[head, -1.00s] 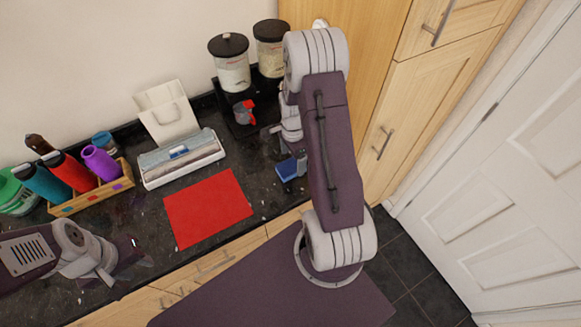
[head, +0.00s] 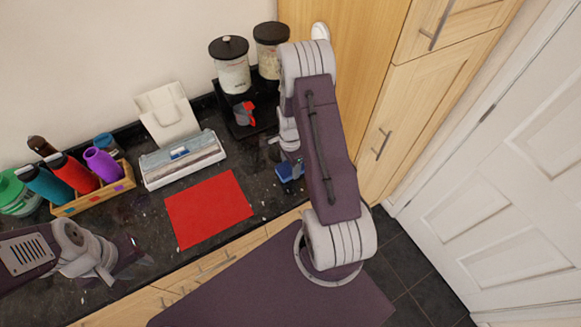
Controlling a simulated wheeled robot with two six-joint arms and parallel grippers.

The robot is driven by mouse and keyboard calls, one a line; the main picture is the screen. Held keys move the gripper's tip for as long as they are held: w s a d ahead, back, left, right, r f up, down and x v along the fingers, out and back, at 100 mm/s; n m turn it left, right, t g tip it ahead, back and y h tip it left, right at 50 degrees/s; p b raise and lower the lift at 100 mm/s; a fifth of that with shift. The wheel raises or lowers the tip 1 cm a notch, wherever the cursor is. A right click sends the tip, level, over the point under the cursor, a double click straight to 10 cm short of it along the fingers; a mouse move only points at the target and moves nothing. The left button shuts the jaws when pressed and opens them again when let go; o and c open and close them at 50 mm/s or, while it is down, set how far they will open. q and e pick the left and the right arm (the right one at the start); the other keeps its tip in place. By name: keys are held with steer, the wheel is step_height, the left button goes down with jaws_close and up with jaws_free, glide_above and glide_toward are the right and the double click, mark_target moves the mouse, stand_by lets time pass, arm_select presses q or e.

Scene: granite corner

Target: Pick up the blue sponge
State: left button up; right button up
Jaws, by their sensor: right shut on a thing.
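The blue sponge (head: 284,173) is on the dark counter, to the right of the red mat, and is partly hidden by my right arm. My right gripper (head: 292,160) is at the sponge and shut on it, though the fingers are mostly hidden by the arm. I cannot tell whether the sponge is clear of the counter. My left gripper (head: 137,262) is low on the left above the counter, far from the sponge, and its fingers are too unclear to read.
A red mat (head: 208,210) lies mid-counter. Behind it are a white-and-blue box (head: 182,160) and a white stand (head: 167,113). Dark-lidded jars (head: 233,70) and a red-and-grey item (head: 244,114) stand behind the sponge. A wooden caddy (head: 92,196) holds bottles at left. A tall wooden cabinet (head: 372,75) is at right.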

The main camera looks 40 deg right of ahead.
steer(key=r, duration=0.1)
steer(key=r+b, duration=0.1)
steer(key=r, duration=0.2)
steer(key=shift+s+d+r, duration=0.15)
steer(key=shift+s+d, duration=0.1)
steer(key=shift+s, duration=0.05)
steer(key=s+d+r+b, duration=0.2)
steer(key=s+d+r, duration=0.3)
steer(key=s, duration=0.4)
steer(key=shift+s+d+r, duration=0.2)
steer(key=shift+d+r, duration=0.15)
steer(key=shift+r, duration=0.5)
